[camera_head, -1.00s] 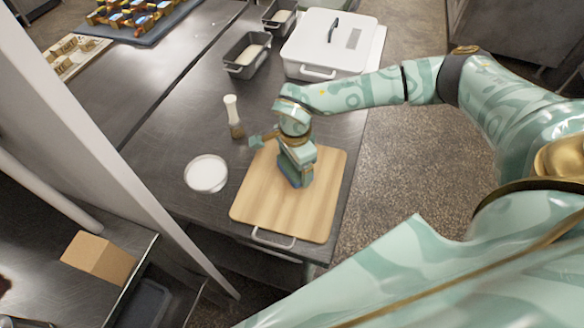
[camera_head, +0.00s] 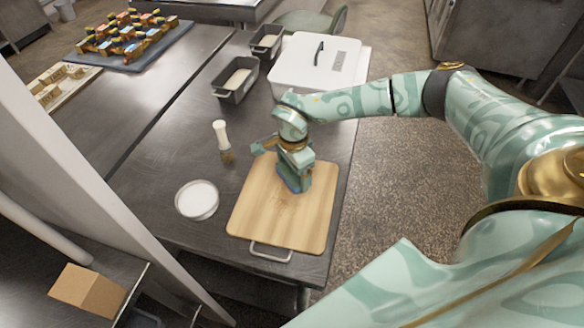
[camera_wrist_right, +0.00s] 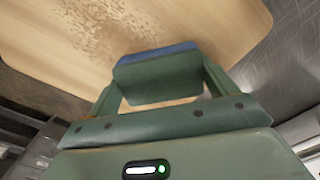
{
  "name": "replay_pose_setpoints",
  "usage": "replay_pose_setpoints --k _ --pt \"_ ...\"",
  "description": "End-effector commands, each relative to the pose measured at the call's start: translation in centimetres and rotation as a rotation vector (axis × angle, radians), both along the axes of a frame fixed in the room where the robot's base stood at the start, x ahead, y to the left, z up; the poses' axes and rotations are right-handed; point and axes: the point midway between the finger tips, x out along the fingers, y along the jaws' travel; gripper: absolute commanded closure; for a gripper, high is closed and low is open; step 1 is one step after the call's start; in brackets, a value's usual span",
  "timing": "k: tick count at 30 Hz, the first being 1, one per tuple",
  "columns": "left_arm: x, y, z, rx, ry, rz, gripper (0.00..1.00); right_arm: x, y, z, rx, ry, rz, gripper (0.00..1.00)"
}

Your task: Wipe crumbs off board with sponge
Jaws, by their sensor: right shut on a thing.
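The wooden board (camera_head: 262,222) lies on the steel table; it also shows in the right wrist view (camera_wrist_right: 215,25). Brown crumbs (camera_wrist_right: 110,25) lie scattered on it, and a faint patch shows in the head view (camera_head: 285,202). My right gripper (camera_head: 293,180) points down over the far right half of the board. It is shut on the sponge, whose blue edge (camera_wrist_right: 160,51) shows beyond the green fingers in the wrist view. The sponge is low at the board; its contact face is hidden. My left gripper is not in view.
Dark tins (camera_head: 236,90) and a white lidded box (camera_head: 315,65) stand behind. The table's right edge is close to the board.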

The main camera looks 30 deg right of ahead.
Motion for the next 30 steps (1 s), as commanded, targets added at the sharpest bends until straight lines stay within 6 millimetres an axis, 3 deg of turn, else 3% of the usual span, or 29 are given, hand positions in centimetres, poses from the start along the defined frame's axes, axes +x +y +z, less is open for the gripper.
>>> replay_pose_setpoints --k 6,14,22,30 --pt "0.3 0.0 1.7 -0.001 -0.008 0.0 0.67 -1.5 1.8 0.0 0.002 0.004 0.004 0.33" --pt "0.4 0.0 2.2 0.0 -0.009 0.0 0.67 -2.2 2.5 -0.3 0.002 0.007 0.003 0.33" --pt "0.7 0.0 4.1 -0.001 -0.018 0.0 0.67 -3.9 4.3 0.0 0.002 0.011 0.005 0.33" --pt "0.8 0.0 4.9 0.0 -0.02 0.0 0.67 -4.7 5.2 -0.1 0.002 0.009 0.004 0.33"
